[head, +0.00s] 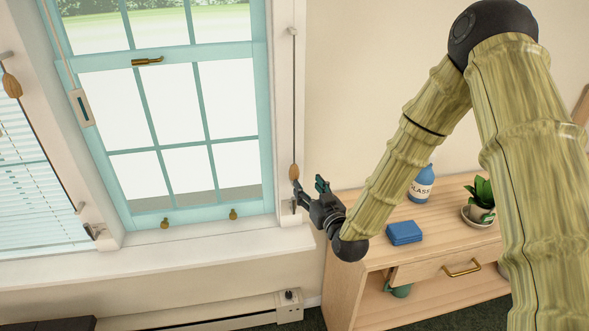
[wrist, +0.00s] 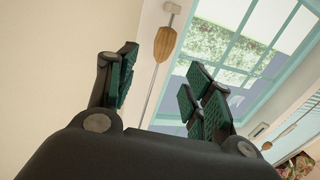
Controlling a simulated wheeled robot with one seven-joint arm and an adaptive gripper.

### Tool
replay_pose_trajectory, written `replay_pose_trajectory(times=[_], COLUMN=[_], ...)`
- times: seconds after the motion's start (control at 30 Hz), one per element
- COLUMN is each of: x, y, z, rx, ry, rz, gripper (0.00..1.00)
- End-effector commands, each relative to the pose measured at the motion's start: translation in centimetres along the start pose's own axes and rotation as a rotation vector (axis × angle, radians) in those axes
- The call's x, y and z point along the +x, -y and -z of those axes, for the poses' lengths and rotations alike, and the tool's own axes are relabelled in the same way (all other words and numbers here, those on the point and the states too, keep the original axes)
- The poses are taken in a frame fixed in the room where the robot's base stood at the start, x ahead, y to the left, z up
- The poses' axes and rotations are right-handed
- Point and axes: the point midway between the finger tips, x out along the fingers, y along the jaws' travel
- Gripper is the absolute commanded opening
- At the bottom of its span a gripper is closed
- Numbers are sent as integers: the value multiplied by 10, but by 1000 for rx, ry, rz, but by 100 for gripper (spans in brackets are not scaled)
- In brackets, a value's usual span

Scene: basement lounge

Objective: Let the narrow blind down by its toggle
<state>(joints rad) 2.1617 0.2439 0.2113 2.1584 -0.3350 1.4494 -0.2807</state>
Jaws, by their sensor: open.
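A wooden toggle (head: 294,172) hangs on a thin cord at the right side of the middle window (head: 165,125). My gripper (head: 308,188) is open, just right of and below this toggle in the head view. In the wrist view a wooden toggle (wrist: 164,43) and its cord show between my spread fingers (wrist: 160,77), with nothing gripped. Whether a finger touches it, I cannot tell. No blind slats show across the middle window's panes. A slatted blind (head: 30,175) covers part of the left window, with another wooden toggle (head: 12,85) beside it.
A wooden cabinet (head: 340,250) stands below my arm at right. A white sill (head: 190,248) runs under the window. A baseboard heater (head: 210,312) lies below. Bare wall lies right of the cord.

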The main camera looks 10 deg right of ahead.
Motion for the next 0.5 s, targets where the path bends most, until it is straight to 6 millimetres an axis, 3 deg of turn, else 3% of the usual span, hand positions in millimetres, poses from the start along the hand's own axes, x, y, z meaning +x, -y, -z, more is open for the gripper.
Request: replay_pose_trajectory(times=[0.23,0.5], x=[18,62], y=[3,2], z=[1,2], rx=[-10,-8], ry=[-3,-3], rz=[10,8], gripper=[51,51])
